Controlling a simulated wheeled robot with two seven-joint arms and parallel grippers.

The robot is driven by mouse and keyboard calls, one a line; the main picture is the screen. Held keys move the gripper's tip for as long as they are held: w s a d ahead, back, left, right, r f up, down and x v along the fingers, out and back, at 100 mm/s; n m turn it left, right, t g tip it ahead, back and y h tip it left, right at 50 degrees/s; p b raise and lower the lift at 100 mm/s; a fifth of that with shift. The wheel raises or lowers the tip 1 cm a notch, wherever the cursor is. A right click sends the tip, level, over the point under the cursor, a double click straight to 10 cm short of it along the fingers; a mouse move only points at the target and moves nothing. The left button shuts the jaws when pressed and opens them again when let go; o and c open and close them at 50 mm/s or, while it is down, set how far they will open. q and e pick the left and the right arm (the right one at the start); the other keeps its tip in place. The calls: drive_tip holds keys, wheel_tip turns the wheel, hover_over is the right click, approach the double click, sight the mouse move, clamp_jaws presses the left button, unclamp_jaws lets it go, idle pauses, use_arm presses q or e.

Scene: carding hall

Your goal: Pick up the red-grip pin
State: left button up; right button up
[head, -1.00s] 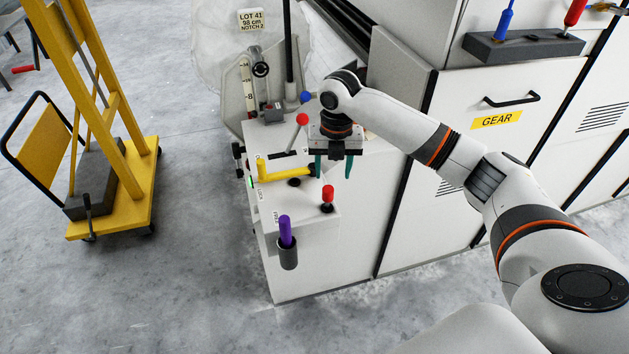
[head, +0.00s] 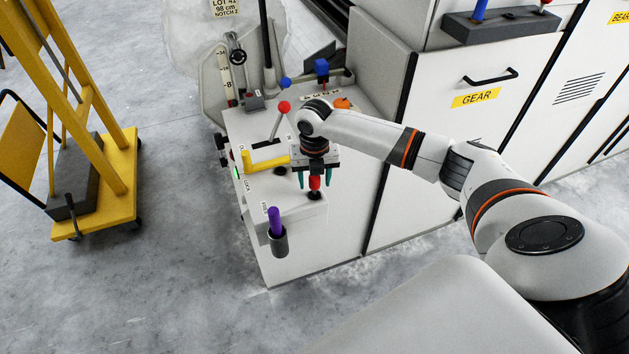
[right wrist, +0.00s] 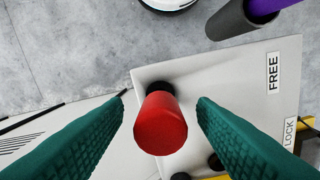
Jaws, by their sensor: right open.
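The red-grip pin (head: 314,184) stands upright in a dark socket on the low front step of the white machine (head: 325,247). My right gripper (head: 315,179) points down over it, open, with one teal finger on each side of the grip. In the right wrist view the red grip (right wrist: 160,125) shows between the two open fingers (right wrist: 161,100), with visible gaps on both sides. Its dark base shows beyond the grip. My left gripper is not in view.
A yellow lever (head: 265,163) lies just left of my right gripper. A purple grip (head: 274,219) stands in a dark cup (head: 278,243) at the step's front. A red-ball lever (head: 284,106) rises behind. A yellow cart (head: 95,215) stands left on open floor.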

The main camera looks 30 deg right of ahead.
drive_tip(key=shift+f, duration=0.8)
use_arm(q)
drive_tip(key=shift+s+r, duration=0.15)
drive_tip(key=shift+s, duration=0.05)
use_arm(e)
drive_tip(key=shift+f, duration=0.1)
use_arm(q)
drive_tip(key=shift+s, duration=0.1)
use_arm(e)
drive_tip(key=shift+c, duration=0.3)
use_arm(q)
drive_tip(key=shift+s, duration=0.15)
use_arm(e)
drive_tip(key=c, duration=1)
